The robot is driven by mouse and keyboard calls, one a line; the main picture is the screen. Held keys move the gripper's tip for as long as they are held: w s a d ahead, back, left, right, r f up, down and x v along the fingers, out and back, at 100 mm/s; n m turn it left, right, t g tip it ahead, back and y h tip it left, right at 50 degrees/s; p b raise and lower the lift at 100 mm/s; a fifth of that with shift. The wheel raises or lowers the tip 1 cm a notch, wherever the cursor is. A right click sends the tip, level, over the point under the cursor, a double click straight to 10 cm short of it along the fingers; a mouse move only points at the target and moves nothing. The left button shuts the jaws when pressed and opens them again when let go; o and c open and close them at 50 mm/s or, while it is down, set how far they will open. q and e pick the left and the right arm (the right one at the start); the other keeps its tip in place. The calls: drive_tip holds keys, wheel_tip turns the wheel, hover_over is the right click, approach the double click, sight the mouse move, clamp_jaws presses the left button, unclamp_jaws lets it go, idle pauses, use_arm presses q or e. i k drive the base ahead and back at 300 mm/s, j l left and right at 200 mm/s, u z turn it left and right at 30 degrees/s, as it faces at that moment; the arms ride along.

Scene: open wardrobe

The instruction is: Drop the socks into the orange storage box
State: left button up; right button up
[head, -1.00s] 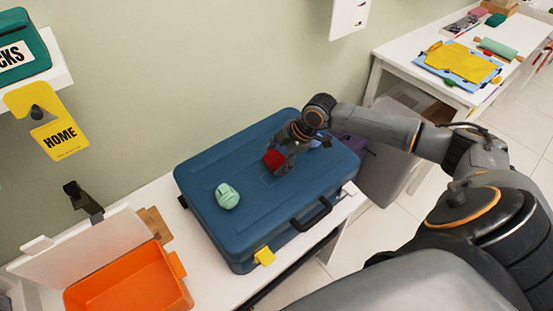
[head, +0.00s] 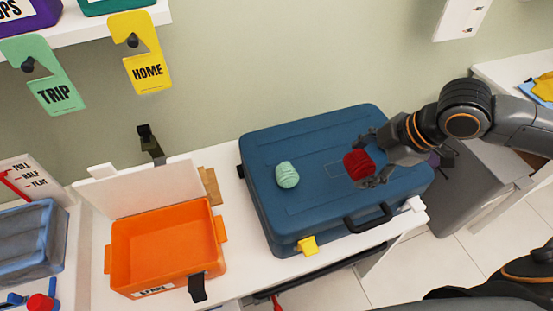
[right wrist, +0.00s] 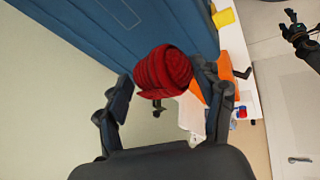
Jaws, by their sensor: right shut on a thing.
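A rolled pair of dark red socks (head: 358,164) is held by my right gripper (head: 366,162), above the right part of the blue suitcase. The red roll (right wrist: 163,70) also shows between the fingers in the right wrist view. A rolled mint-green pair of socks (head: 288,175) lies on the suitcase lid, left of the gripper. The orange storage box (head: 165,240) stands open and empty at the lower left, its white lid (head: 140,188) tilted up behind it. My left gripper (right wrist: 302,22) shows small at the top right of the right wrist view, fingers apart.
The closed blue suitcase (head: 325,190) lies on the white table between the right gripper and the box. A blue-grey bin (head: 30,245) stands left of the box. Yellow (head: 146,60) and green (head: 52,85) tags hang from the shelf above. A dark clip (head: 150,142) rises behind the box.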

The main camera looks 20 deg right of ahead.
sight(179, 260)
drive_tip(key=j+z, duration=0.15)
drive_tip(key=j, duration=0.55)
drive_tip(key=j+z, duration=0.2)
drive_tip(key=j, duration=0.5)
drive_tip(key=k+j+z, duration=0.15)
drive_tip(key=j, duration=0.55)
drive_tip(key=i, duration=0.05)
